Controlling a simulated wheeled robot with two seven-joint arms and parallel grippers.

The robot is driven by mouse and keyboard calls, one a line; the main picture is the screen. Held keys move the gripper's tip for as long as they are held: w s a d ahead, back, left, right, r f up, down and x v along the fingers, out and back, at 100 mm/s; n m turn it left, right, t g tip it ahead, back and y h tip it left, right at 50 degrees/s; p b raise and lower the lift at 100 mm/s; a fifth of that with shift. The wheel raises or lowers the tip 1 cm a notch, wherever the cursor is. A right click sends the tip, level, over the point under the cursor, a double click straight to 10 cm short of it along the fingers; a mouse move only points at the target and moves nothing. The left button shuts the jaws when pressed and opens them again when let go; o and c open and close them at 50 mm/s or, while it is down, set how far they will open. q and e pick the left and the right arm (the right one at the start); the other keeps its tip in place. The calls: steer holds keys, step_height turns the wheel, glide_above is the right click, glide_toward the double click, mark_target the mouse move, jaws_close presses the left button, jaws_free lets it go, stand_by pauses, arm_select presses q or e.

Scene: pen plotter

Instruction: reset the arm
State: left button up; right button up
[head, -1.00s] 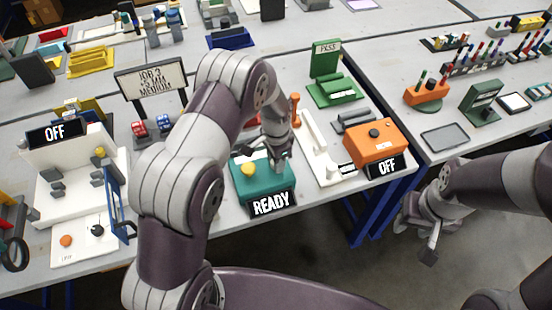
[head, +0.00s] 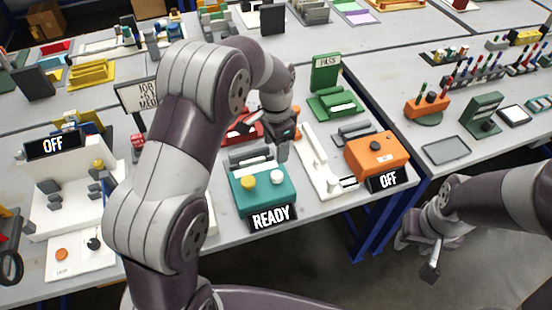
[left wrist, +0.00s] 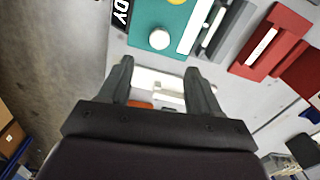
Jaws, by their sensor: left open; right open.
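My left gripper (head: 265,138) is open and empty, above and behind the teal box (head: 238,194). The box has a yellow button (head: 249,181), a white button (head: 277,177) and a READY sign (head: 271,217). In the left wrist view, the open fingers (left wrist: 158,72) are apart, with the white button (left wrist: 159,39) beyond them and nothing between them held. My right gripper (head: 420,250) is open and hangs beyond the table's front edge, at the right.
An orange box (head: 372,156) with an OFF sign (head: 388,180) stands right of a white fixture (head: 322,165). A green PASS stand (head: 326,74) is behind. A white machine (head: 75,205) with another OFF sign (head: 53,144) stands left. My left arm hides part of the table.

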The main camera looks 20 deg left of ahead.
arm_select(q)
steer(key=shift+r, duration=0.35)
steer(key=s+a+n, duration=0.2)
steer(key=s+n, duration=0.2)
steer(key=s, duration=0.5)
steer(key=s+a+r+n+t, duration=0.1)
steer(key=s+n, duration=0.4)
steer(key=s, duration=0.5)
steer(key=shift+a+r+n, duration=0.2)
steer(key=shift+a+n, duration=0.1)
steer(key=shift+a, duration=0.05)
